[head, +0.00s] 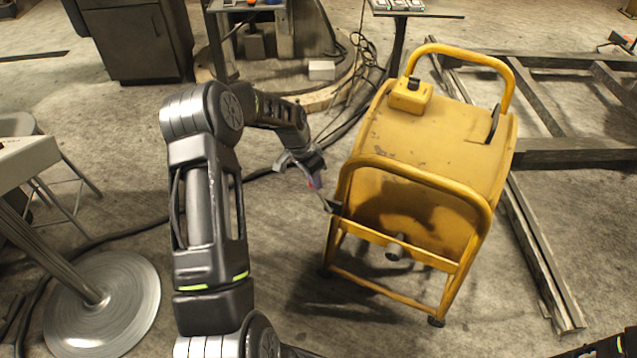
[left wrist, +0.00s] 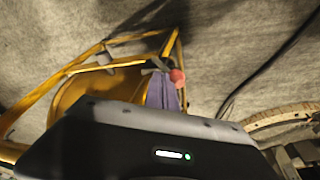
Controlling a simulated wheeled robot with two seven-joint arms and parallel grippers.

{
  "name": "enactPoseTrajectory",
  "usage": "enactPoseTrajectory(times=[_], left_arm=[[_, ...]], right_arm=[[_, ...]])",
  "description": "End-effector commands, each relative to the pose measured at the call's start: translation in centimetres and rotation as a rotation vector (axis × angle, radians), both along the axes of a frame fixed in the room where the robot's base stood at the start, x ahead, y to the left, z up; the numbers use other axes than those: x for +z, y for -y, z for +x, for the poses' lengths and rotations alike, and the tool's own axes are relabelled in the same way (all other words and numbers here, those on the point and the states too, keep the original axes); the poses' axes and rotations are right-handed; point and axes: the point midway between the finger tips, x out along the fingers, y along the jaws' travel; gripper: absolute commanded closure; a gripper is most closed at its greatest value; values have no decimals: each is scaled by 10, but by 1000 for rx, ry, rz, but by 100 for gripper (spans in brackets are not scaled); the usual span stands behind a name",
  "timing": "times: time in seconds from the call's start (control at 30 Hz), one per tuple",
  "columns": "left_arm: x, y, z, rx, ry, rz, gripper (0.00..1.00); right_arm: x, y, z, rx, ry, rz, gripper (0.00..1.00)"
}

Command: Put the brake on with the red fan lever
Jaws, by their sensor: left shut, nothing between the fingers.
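The red knob of the lever (left wrist: 177,76) shows in the left wrist view at the side of the yellow wheeled-frame machine's front bar. The yellow machine (head: 430,140) stands upright on the floor. My left gripper (head: 317,181) is shut and empty, close beside the knob. Its purplish fingers (left wrist: 161,93) overlap the knob's left side in the wrist view; I cannot tell whether they touch. My right gripper is out of view.
The machine's yellow tube handle (head: 420,178) arches across its front. Black cables (head: 258,174) run over the floor to its left. A round metal stand base (head: 102,305) is at the lower left, and steel beams (head: 540,250) lie to the right.

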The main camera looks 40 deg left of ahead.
Motion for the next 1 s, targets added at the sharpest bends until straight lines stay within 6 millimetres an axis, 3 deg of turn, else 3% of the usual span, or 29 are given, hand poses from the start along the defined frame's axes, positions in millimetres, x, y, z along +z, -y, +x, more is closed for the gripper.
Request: enactPoseTrajectory(times=[0.03, 0.3, 0.5, 1.0], left_arm=[[-10, -10, -2, 11, 8, -47, 100], [-29, -40, -6, 4, 43, -292, 100], [-37, -51, -7, -4, 43, -293, 100], [-48, -62, -11, 0, 37, -286, 100]], right_arm=[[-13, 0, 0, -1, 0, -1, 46], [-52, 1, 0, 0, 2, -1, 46], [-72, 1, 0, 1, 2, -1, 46], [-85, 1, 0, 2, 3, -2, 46]])
